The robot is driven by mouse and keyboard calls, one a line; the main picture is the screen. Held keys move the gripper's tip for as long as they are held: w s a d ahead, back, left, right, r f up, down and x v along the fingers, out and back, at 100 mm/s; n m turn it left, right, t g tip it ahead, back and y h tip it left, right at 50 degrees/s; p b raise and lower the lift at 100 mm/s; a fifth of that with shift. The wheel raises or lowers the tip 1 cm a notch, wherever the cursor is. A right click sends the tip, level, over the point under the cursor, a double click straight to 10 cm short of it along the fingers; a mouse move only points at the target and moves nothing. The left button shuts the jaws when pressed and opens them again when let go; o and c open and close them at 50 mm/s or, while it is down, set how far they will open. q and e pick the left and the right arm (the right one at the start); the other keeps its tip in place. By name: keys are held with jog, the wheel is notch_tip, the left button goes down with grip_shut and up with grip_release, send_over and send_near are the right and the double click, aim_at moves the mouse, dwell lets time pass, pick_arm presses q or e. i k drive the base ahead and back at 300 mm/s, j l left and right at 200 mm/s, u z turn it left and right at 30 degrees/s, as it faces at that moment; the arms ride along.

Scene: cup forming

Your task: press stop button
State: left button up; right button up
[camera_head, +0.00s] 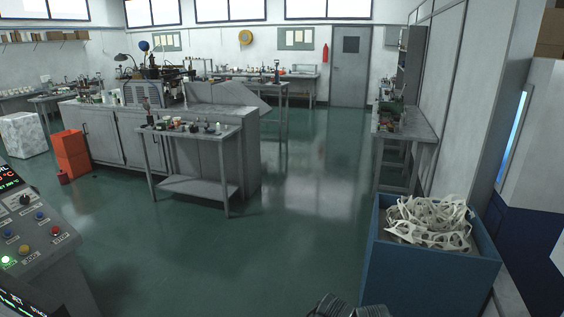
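A grey control panel (75,245) stands at the lower left, partly cut off by the left edge. A red button (55,230) sits near its right side with a label below it that seems to read STOP. Blue buttons, a yellow button (24,250), a lit green button (8,260) and a black knob (24,199) are around it. A dark ridged part at the bottom edge seems to be my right gripper (348,308), mostly cut off and far right of the panel. My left gripper is not in view.
A blue bin (430,270) full of white tangled pieces stands at the lower right. A small grey table (190,135) with small items is ahead, before a long grey cabinet. An orange box (71,153) stands left of it. The green floor (300,235) between is clear.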

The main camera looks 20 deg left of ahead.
aim_at(55, 230)
jog(key=i+u, duration=0.35)
jog(key=i+l+u, duration=0.15)
jog(key=i+u, duration=0.4)
jog(key=u, duration=0.25)
jog(key=i+u, duration=0.2)
jog(key=u, duration=0.25)
jog(key=i+l+u, duration=0.1)
jog(key=u, duration=0.3)
jog(key=i+l+u, duration=0.15)
jog(key=u, duration=0.3)
jog(key=i+l+u, duration=0.25)
jog(key=i+u, duration=0.15)
jog(key=u, duration=0.15)
